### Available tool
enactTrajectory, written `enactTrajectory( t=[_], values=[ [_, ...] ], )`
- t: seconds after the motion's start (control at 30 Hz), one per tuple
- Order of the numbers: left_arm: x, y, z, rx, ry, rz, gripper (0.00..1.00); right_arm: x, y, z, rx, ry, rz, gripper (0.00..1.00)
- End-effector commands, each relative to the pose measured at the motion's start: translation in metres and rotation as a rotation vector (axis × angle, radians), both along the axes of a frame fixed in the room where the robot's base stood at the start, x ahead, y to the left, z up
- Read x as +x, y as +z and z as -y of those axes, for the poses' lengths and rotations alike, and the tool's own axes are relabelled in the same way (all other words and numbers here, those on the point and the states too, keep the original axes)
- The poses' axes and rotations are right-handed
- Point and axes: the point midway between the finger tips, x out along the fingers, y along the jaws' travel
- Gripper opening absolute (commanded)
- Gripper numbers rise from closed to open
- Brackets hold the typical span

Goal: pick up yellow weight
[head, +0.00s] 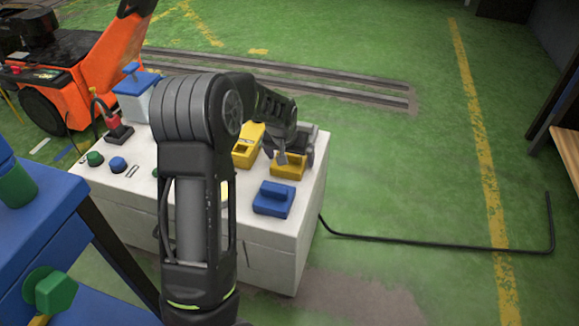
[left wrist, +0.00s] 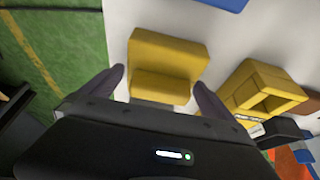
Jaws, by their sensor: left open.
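The yellow weight (head: 287,171), a block with a raised handle, sits on the white cabinet's top (head: 312,185) near its right edge. My left gripper (head: 287,155) is open just over it, fingers pointing down, and hides part of it. In the left wrist view the yellow weight (left wrist: 165,50) lies ahead of the open left gripper (left wrist: 160,80), its handle between the two fingertips in the picture. I cannot tell whether the fingers touch it. My right gripper is not in view.
A hollow yellow block (head: 248,146) stands close by; it also shows in the left wrist view (left wrist: 245,85). A blue weight (head: 273,199) sits nearer the cabinet's front. Green and blue knobs (head: 117,164) stand at the left. A blue table (head: 50,218) is at lower left.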

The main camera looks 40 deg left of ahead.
Motion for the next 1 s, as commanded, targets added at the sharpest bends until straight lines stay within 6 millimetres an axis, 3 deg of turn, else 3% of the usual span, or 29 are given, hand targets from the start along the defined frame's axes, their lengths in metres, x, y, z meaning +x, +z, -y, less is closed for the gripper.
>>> enactTrajectory(
  t=[0.67,1.0],
  values=[
    [0.0027,-0.0042,-0.0007,0.001,-0.001,0.002,1.00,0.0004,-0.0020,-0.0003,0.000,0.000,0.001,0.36],
    [0.0026,-0.0042,-0.0007,0.001,-0.001,0.002,0.72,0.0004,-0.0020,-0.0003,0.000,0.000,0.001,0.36]
  ],
)
